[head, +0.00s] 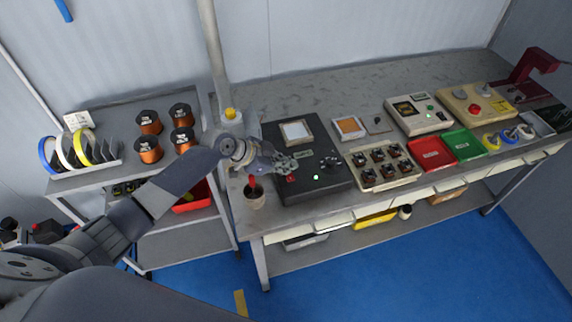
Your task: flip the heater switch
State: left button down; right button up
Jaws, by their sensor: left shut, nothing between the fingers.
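A black heater box (322,180) with a pale square plate (296,131) on its top stands on the left part of the workbench. A small red switch (291,178) sits at the left of its front panel, and a lit green lamp (315,178) is to the right of it. A dark knob (331,161) is farther right. My left gripper (291,166) is shut and empty, over the box just above the red switch. I cannot tell whether it touches the switch, or which way the switch is set. My right gripper is not in view.
A cup with a red-handled tool (255,194) stands at the bench's front left corner, close to my left wrist. A tray of small parts (381,166) is right of the box. Copper wire spools (149,122) stand on the left shelf. The bench behind the box is clear.

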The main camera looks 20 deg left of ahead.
pick_arm(q)
jog(key=shift+w+a+f+b, duration=0.15)
jog(key=shift+f+b, duration=0.4)
jog(key=shift+b, duration=0.3)
jog(key=shift+r, duration=0.25)
